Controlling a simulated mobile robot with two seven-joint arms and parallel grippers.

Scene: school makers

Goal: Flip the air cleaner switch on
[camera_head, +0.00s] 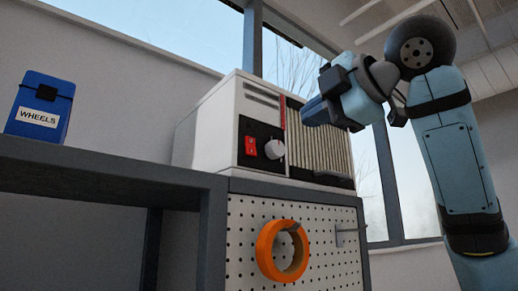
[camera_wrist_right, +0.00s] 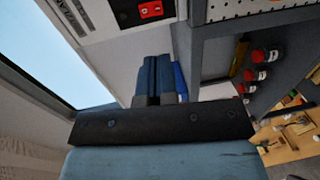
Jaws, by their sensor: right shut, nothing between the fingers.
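The air cleaner (camera_head: 212,125) is a white box with a pleated filter front, standing on top of a pegboard cabinet. Its black panel carries a red switch (camera_head: 251,146) and a white knob (camera_head: 274,149). I cannot tell which way the switch is set. My right gripper (camera_head: 307,112) is shut and empty, in front of the filter, to the right of and above the switch, apart from it. In the right wrist view the red switch (camera_wrist_right: 151,10) shows at the top, beyond the shut blue fingertips (camera_wrist_right: 153,62). My left gripper is in neither view.
A blue box labelled WHEELS (camera_head: 40,107) stands on a dark shelf (camera_head: 100,172) at left. Below the cleaner, an orange ring (camera_head: 268,250) hangs on the pegboard (camera_head: 325,235), beside an empty hook. Red-topped containers (camera_wrist_right: 262,56) show at right in the wrist view.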

